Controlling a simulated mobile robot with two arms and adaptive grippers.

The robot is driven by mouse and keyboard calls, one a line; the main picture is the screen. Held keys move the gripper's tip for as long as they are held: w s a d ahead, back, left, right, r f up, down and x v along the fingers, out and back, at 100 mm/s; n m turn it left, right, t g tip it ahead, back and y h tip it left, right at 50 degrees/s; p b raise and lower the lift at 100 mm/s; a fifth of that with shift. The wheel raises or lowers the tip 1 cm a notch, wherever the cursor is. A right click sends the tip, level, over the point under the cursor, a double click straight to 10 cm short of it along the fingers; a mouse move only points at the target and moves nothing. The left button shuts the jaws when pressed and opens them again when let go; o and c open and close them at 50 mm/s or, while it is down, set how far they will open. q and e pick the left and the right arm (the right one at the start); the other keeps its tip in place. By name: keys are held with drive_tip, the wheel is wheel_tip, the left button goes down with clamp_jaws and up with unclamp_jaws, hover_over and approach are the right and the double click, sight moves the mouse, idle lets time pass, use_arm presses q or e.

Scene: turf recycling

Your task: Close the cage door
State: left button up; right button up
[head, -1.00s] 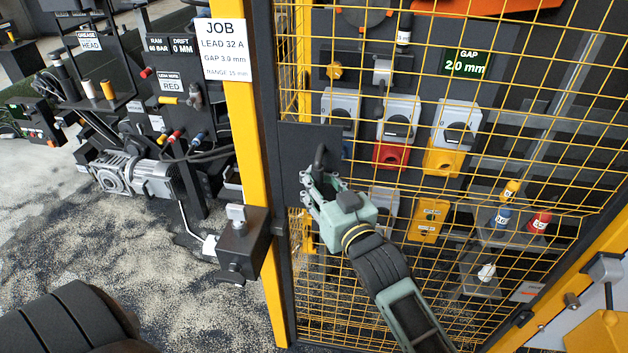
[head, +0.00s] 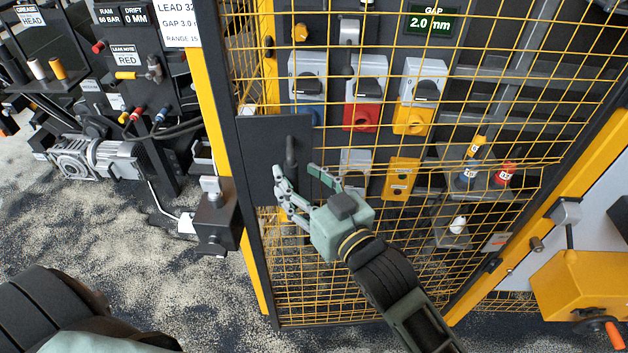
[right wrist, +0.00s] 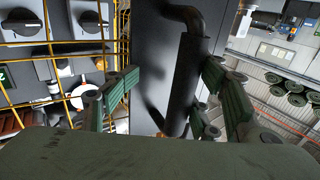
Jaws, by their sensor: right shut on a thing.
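The cage door (head: 380,290) is a yellow mesh panel in a dark frame, with a dark plate (head: 262,150) on its left side. Its black bar handle (head: 291,157) stands on that plate. The door's left edge is right beside the yellow post (head: 210,95); I cannot tell whether it is latched. My right gripper (head: 303,182) is at the lower end of the handle, shut on it. In the right wrist view the handle (right wrist: 184,85) runs between the fingers (right wrist: 168,95), which stand well apart. My left gripper is out of view.
A black latch box (head: 215,222) is fixed beside the post at the door's left edge. Switches, including a red one (head: 362,115), are behind the mesh. A yellow box with a crank (head: 580,285) stands at the right. Speckled floor at lower left is mostly clear.

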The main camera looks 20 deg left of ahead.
drive_tip(key=shift+o, duration=1.4)
drive_tip(key=d, duration=0.2)
drive_tip(key=shift+w+d+t, duration=0.3)
drive_tip(key=shift+w+d, duration=0.05)
drive_tip(key=shift+w, duration=0.05)
drive_tip(key=shift+o, duration=1.4)
drive_tip(key=shift+d, duration=0.25)
drive_tip(key=shift+s+a, duration=0.4)
drive_tip(key=shift+s, duration=0.1)
drive_tip(key=shift+s+d, duration=0.2)
drive_tip(key=shift+c, duration=1.4)
drive_tip(key=shift+s+d+p, duration=0.2)
drive_tip(key=shift+s+p, duration=0.4)
drive_tip(key=shift+s, duration=0.35)
drive_tip(key=c, duration=0.3)
drive_tip(key=shift+s+d+f+p, duration=0.1)
drive_tip(key=shift+s+d+p, duration=0.3)
drive_tip(key=shift+s, duration=0.4)
drive_tip(key=shift+s+d+p, duration=0.3)
drive_tip(key=shift+s+d, duration=0.2)
drive_tip(key=shift+s, duration=0.25)
drive_tip(key=shift+c, duration=0.2)
drive_tip(key=shift+s+d+f+p, duration=0.1)
drive_tip(key=shift+s+d+p, duration=0.2)
drive_tip(key=shift+s, duration=0.4)
drive_tip(key=shift+s+d+p, duration=0.15)
drive_tip(key=shift+s+d, duration=0.25)
drive_tip(key=shift+s, duration=0.3)
drive_tip(key=shift+p, duration=0.3)
